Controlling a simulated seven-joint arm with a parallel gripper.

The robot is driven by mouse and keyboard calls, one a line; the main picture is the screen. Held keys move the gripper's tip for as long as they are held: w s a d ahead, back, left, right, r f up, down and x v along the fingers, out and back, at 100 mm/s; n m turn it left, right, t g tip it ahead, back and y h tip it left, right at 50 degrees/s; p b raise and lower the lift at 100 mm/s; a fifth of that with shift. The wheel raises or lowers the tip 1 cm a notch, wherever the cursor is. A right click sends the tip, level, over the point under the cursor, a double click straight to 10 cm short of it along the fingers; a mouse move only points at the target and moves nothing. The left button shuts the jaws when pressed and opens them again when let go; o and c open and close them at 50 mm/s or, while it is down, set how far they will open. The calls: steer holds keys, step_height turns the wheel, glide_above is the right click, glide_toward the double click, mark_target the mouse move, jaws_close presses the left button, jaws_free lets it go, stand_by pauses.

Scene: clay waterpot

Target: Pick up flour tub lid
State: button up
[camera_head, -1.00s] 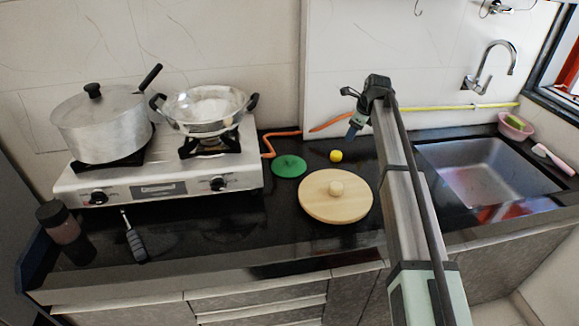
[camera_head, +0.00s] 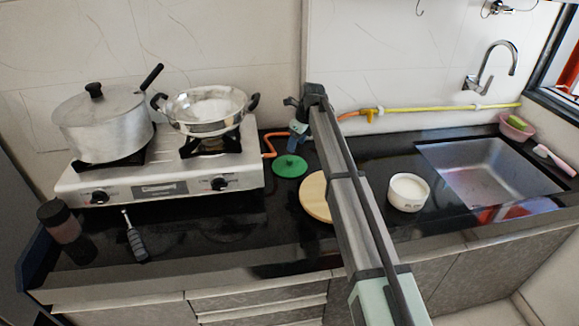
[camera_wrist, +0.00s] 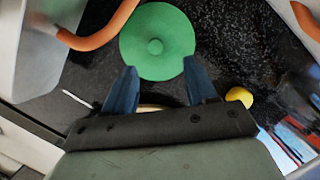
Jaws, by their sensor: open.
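A green round lid (camera_head: 290,166) with a small centre knob lies flat on the black counter, just right of the stove. It also shows in the wrist view (camera_wrist: 157,42), beyond my fingertips. A white tub (camera_head: 408,192) with dark lettering too small to read stands right of my arm; its mouth is uncovered. My gripper (camera_head: 295,143) is above and close to the green lid, at its upper right in the head view. In the wrist view its blue fingers (camera_wrist: 160,72) are apart with nothing held between them.
A wooden disc (camera_head: 315,197) lies right of the green lid, partly hidden by my arm. An orange hose (camera_head: 268,145) runs behind the lid. The stove (camera_head: 160,185) with pot (camera_head: 103,125) and pan (camera_head: 205,112) stands left.

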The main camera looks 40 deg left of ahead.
mark_target(290, 159)
steer(key=x, duration=0.3)
steer(key=shift+s+x, duration=0.2)
steer(key=shift+x, duration=1.1)
steer(key=shift+s+x, duration=0.2)
steer(key=shift+x, duration=1.1)
steer(key=shift+a, duration=0.1)
steer(key=shift+c, duration=0.5)
jaws_close()
